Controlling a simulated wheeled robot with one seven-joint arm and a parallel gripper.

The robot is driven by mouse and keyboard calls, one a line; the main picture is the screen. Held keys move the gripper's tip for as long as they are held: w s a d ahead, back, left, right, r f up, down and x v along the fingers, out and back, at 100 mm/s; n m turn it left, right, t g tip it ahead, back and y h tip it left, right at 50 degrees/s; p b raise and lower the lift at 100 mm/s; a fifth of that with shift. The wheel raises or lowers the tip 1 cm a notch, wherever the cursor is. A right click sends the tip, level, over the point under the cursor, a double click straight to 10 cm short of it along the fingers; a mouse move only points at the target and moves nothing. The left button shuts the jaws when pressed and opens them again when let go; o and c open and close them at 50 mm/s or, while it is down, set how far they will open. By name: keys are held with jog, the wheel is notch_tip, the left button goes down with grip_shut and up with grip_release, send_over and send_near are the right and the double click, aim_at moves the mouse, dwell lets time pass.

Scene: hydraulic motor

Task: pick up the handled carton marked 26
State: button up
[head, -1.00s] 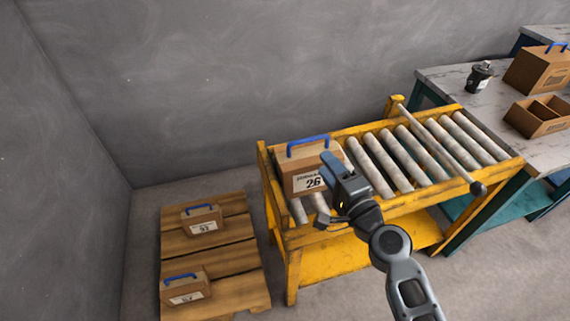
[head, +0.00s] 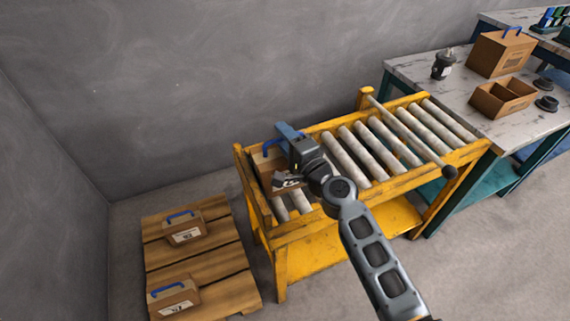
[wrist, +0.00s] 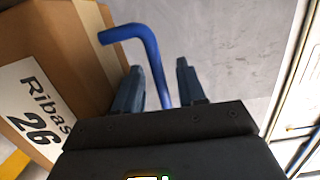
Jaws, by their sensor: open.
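The carton marked 26 (wrist: 60,50) fills the left of the wrist view, with its white "26" label facing the camera. In the head view the carton (head: 262,163) stands on the left end of the roller conveyor, mostly hidden behind my gripper (head: 280,138). Its blue handle (wrist: 150,55) runs down between the two fingers of my gripper (wrist: 160,82) in the wrist view. The fingers are apart, one on each side of the handle bar. I cannot tell whether either finger touches it.
The yellow roller conveyor (head: 330,223) has bare rollers to the right of the carton. A wooden pallet (head: 205,262) on the floor at left bears two smaller handled cartons (head: 183,228). A workbench (head: 425,72) at right holds a motor part, a handled carton and an open box.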

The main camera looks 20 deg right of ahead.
grip_shut()
dwell(1.3)
jog(key=shift+r, duration=0.2)
